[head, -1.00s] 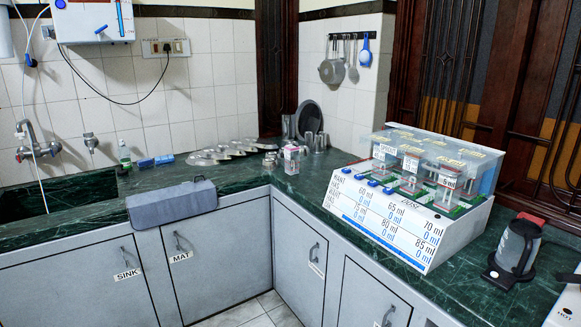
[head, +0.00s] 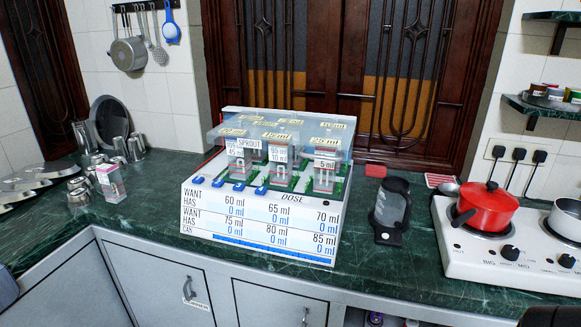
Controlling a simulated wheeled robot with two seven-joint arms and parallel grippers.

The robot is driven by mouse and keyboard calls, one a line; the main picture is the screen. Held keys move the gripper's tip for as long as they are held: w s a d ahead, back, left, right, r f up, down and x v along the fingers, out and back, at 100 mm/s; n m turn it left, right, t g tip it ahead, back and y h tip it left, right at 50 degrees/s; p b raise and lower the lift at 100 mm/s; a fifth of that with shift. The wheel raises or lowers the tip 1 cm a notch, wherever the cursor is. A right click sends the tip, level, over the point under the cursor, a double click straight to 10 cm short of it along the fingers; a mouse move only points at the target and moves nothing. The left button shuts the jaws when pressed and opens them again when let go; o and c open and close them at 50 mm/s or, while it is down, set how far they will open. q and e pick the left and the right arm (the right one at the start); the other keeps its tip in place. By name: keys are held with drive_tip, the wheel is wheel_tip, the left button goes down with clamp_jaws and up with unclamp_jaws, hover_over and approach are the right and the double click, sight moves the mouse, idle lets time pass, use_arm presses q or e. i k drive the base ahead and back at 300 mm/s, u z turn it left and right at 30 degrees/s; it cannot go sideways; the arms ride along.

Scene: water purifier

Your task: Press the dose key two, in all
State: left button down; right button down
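The white dosing unit (head: 205,222) stands on the green counter in the middle of the view, marked DOSE. Several blue keys (head: 238,187) sit along its top front edge; I cannot read which one is key two. Its front panel (head: 262,225) shows WANT values of 60, 65, 70, 75, 80 and 85 ml, with 0 ml in the HAS rows and a blue bar beside CAN.
Further right is a white stove (head: 470,245) with a red pot (head: 485,209). A narrow counter strip (head: 160,215) lies clear in front.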

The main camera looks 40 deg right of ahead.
sight(217, 183)
drive_tip(key=z, duration=0.45)
drive_tip(key=i, duration=0.35)
drive_tip(key=z, duration=0.35)
